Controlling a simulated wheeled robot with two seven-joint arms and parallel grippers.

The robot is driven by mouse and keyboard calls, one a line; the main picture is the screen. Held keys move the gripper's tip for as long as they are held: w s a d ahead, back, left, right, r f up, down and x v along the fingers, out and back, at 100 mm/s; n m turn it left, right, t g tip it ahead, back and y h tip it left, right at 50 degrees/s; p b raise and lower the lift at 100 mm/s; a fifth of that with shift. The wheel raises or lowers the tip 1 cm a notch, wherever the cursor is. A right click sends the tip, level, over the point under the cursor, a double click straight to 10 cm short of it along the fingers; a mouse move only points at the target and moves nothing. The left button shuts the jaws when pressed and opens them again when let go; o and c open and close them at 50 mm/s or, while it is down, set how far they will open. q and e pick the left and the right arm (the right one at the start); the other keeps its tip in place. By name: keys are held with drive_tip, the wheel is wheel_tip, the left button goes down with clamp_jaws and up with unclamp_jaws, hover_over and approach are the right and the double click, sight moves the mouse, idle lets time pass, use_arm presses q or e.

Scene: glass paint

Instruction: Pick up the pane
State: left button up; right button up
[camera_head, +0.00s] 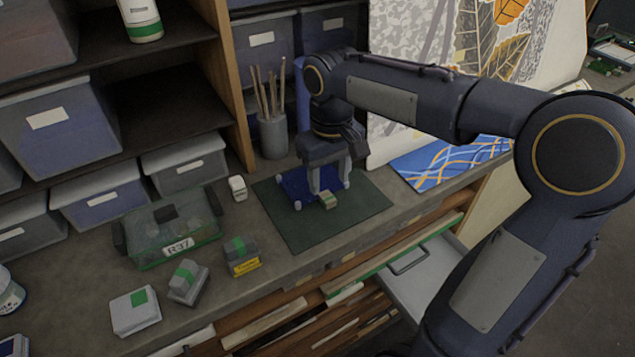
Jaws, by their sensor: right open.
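A small dark blue pane (294,184) lies on the dark green mat (300,238), with small pale posts at its corners. My right gripper (328,184) reaches down over the pane, fingers pointing down and apart. Its hand hides the back part of the pane. I cannot tell whether the fingers touch the pane. A small beige and green block (327,201) sits at the pane's front edge, close to the fingertips. My left gripper is not in view.
A grey cup of sticks (272,134) stands behind the mat. A green clear box (170,236), a yellow-labelled block (241,258) and grey blocks (186,283) stand to the left. A blue patterned sheet (447,163) lies to the right. A drawer (420,272) is open below the bench edge.

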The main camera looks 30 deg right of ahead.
sight(330, 200)
drive_tip(key=f, duration=0.6)
drive_tip(key=shift+w+d+p, duration=0.2)
drive_tip(key=shift+d+p, duration=0.1)
clamp_jaws()
